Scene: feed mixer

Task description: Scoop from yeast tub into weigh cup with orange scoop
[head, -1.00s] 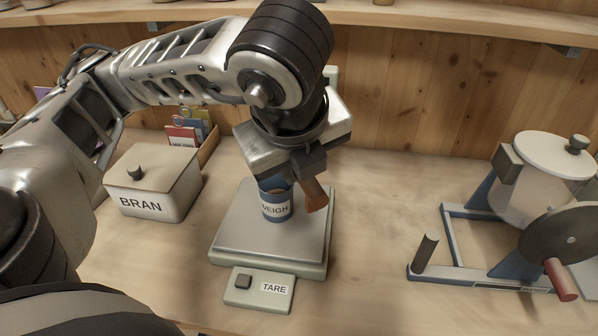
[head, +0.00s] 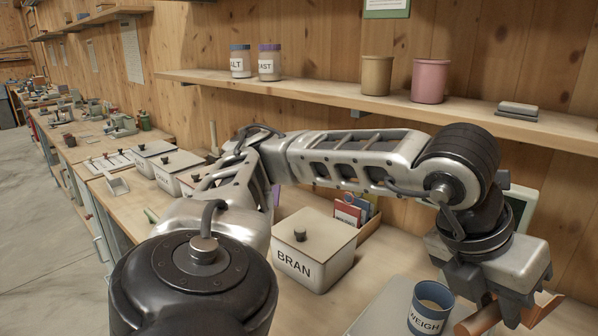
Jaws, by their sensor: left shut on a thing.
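The blue weigh cup (head: 430,308), labelled WEIGH, stands upright on the scale (head: 383,306) at the lower right. Its open top shows a tan inside; I cannot tell whether that is feed. My left gripper (head: 500,308) is just right of the cup and shut on the orange scoop (head: 482,319). Orange parts of the scoop show on both sides of the fingers; its bowl and any contents cannot be made out. A jar with a purple lid (head: 269,63) on the shelf has a partly seen label ending in AST. My right gripper is out of view.
The lidded BRAN bin (head: 315,250) stands left of the scale, beside a box of coloured packets (head: 354,212). The shelf (head: 330,102) holds a SALT jar (head: 240,61), a tan pot (head: 377,75) and a pink pot (head: 430,81). More lidded bins line the bench at left.

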